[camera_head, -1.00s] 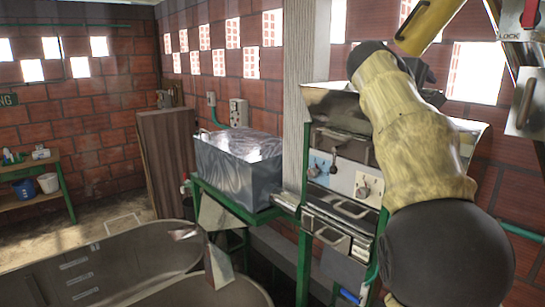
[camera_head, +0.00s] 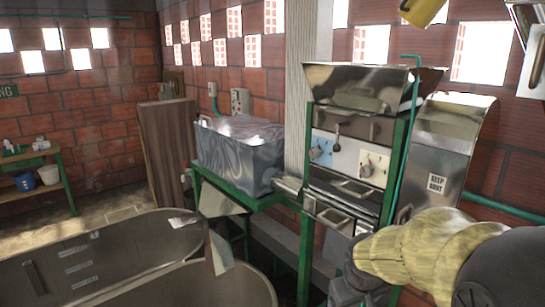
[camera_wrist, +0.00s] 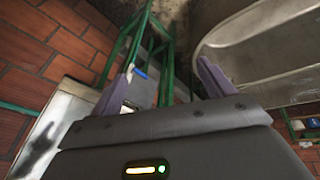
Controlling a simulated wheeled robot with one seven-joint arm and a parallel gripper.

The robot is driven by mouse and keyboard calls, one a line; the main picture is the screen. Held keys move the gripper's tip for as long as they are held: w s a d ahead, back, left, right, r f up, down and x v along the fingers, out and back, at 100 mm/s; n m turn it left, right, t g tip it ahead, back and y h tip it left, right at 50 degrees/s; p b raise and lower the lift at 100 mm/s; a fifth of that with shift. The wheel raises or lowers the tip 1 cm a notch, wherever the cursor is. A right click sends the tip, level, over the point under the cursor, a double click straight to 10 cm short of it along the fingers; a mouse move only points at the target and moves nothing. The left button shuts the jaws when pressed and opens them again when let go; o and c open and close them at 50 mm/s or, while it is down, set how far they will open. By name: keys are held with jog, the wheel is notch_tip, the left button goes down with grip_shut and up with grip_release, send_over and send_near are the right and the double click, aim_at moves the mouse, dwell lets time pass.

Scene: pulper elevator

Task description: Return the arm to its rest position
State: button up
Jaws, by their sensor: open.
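My arm (camera_head: 440,255), in a beige sleeve with dark joints, is folded low at the right edge of the head view. My gripper (camera_wrist: 166,82) shows in the wrist view with its two purple-grey fingers spread apart and nothing between them. It points towards green frame legs and the floor, with no contact visible. I cannot make out the fingertips in the head view.
A steel machine with knobs (camera_head: 345,150) stands on a green frame, beside a steel chute marked "KEEP SHUT" (camera_head: 432,150). A grey tank (camera_head: 235,165) is left of it. Large round vats (camera_head: 95,255) fill the lower left. A yellow part (camera_head: 424,10) hangs at the top right.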

jog(key=s+a+f+m+g+y+b, duration=0.1)
jog(key=s+a+f+m, duration=0.1)
jog(key=s+f, duration=0.6)
jog(key=shift+s+a+f+m, duration=0.3)
jog(key=shift+s, duration=0.75)
